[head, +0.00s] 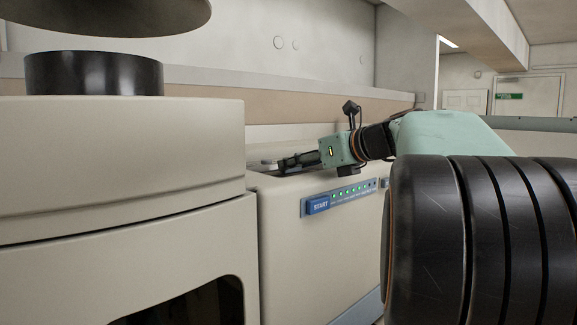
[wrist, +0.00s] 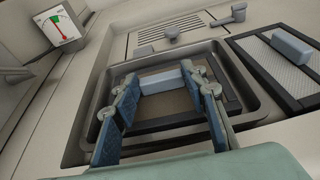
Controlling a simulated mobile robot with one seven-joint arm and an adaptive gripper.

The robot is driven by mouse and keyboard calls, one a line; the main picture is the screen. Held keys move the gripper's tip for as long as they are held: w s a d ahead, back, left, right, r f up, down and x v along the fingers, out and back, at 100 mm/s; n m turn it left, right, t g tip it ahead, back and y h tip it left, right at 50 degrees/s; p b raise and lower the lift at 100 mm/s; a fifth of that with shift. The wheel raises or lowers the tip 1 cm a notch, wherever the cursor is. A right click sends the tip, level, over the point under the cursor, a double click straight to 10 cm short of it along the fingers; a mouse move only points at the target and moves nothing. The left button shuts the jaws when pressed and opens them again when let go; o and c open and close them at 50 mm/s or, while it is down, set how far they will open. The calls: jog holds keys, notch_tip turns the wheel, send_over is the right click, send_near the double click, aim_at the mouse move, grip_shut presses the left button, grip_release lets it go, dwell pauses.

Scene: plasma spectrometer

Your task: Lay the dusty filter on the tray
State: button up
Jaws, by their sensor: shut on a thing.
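My gripper (wrist: 165,82) is shut on the grey-blue handle block (wrist: 162,81) of the dusty filter, with a blue-padded finger at each end of the block. The dusty filter (wrist: 168,104) has a brown face and a dark frame. It shows between and below my fingers, within the outline of a sunken metal basin (wrist: 255,105). I cannot tell whether it rests on the basin floor or hangs just above it. In the head view my gripper (head: 285,162) is low over the machine top, and the filter is mostly hidden. I cannot make out a separate tray.
A filter with pale mesh (wrist: 272,65), a dark frame and a grey handle lies right of the basin. A vent grille (wrist: 185,25) and small knobs are behind. A dial gauge (wrist: 58,26) stands at left. The START panel (head: 340,195) is on the machine front.

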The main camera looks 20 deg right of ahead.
jog(key=shift+r, duration=0.1)
jog(key=o, duration=1.4)
jog(key=v, duration=1.2)
jog(key=shift+s, duration=0.1)
jog(key=shift+a+r, duration=0.1)
